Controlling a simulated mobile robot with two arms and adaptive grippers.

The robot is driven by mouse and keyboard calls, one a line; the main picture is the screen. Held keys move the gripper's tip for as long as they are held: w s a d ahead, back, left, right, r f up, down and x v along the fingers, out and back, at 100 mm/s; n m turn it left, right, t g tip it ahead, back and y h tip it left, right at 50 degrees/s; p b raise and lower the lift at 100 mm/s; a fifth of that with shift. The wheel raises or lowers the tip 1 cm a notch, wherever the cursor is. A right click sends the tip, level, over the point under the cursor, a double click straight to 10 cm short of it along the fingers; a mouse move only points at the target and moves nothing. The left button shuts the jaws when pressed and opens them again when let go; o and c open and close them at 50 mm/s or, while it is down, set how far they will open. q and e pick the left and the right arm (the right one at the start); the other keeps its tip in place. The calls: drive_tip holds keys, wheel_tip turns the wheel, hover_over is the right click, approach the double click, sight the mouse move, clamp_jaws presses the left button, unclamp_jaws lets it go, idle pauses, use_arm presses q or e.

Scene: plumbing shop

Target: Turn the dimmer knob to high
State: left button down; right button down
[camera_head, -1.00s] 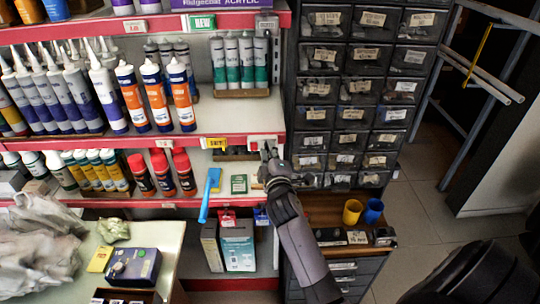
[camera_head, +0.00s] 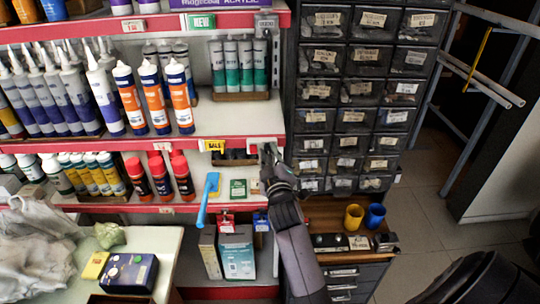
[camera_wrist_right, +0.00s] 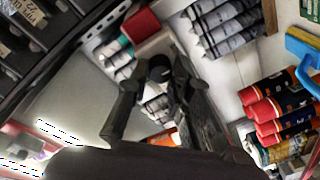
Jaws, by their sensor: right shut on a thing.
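My right gripper (camera_head: 268,158) reaches up to the front edge of the middle shelf, at its right end beside the drawer cabinet. It is shut on a small dark, round knob, which I take to be the dimmer knob (camera_wrist_right: 158,72); it shows between the fingers in the right wrist view. In the head view the gripper covers the knob, and only part of a pale fitting shows at the shelf edge. The knob's setting cannot be read. My left gripper is not in view.
A cabinet of small labelled drawers (camera_head: 355,88) stands close to the right of the gripper. Red-capped bottles (camera_head: 160,177) and a blue-handled brush (camera_head: 207,196) are on the lower shelf to its left. Yellow and blue cups (camera_head: 354,216) stand at lower right.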

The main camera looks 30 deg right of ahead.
drive_tip(key=shift+f, duration=0.1)
drive_tip(key=c, duration=1.4)
unclamp_jaws()
wheel_tip(320, 180, up, 10)
drive_tip(key=shift+r, duration=0.1)
